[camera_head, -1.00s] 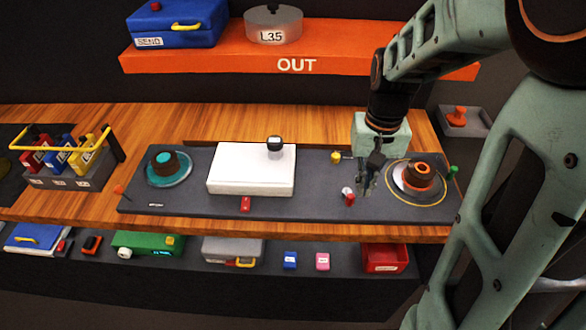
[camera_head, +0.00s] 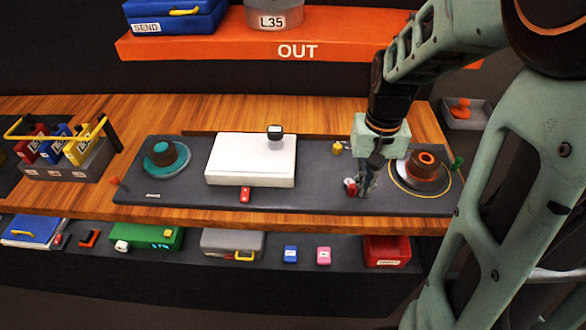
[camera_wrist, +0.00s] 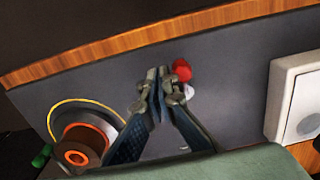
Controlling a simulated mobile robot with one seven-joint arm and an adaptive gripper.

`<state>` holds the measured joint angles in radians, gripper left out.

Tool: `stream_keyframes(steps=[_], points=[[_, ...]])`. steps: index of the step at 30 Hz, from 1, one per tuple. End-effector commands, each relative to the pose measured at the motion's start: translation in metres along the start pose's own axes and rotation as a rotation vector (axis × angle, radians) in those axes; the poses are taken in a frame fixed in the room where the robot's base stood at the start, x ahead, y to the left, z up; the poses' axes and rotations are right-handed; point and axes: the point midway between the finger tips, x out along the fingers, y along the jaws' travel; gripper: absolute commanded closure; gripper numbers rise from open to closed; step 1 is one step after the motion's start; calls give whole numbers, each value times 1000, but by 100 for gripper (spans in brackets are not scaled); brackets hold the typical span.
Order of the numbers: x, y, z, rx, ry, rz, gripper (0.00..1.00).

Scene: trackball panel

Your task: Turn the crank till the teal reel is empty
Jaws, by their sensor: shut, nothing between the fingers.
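The teal reel (camera_head: 165,155) sits at the left of the dark panel (camera_head: 320,198), with a brown winding around its hub. A reel with an orange hub (camera_head: 427,160) and a brown winding sits at the right; it also shows in the wrist view (camera_wrist: 78,155). A green knob (camera_head: 458,163) stands at that reel's right edge; I cannot tell whether it is the crank handle. My gripper (camera_head: 363,194) is shut and empty, pointing down beside a small red-topped white piece (camera_head: 350,186). In the wrist view, the fingertips (camera_wrist: 163,72) are close to the red top (camera_wrist: 181,70); contact is unclear.
A white block (camera_head: 250,160) with a black-topped knob stands between the reels. A yellow piece (camera_head: 337,148) is behind my gripper, and a red tab (camera_head: 245,194) lies at the front. An orange shelf (camera_head: 350,45) is above; a lower shelf holds several boxes.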

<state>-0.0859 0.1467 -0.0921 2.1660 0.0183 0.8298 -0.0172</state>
Motion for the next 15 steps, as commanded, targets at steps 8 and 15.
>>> stream_keyframes(steps=[8,15], points=[[0,-6,4,-1,0,0,100],[0,-11,6,-2,0,0,100]])
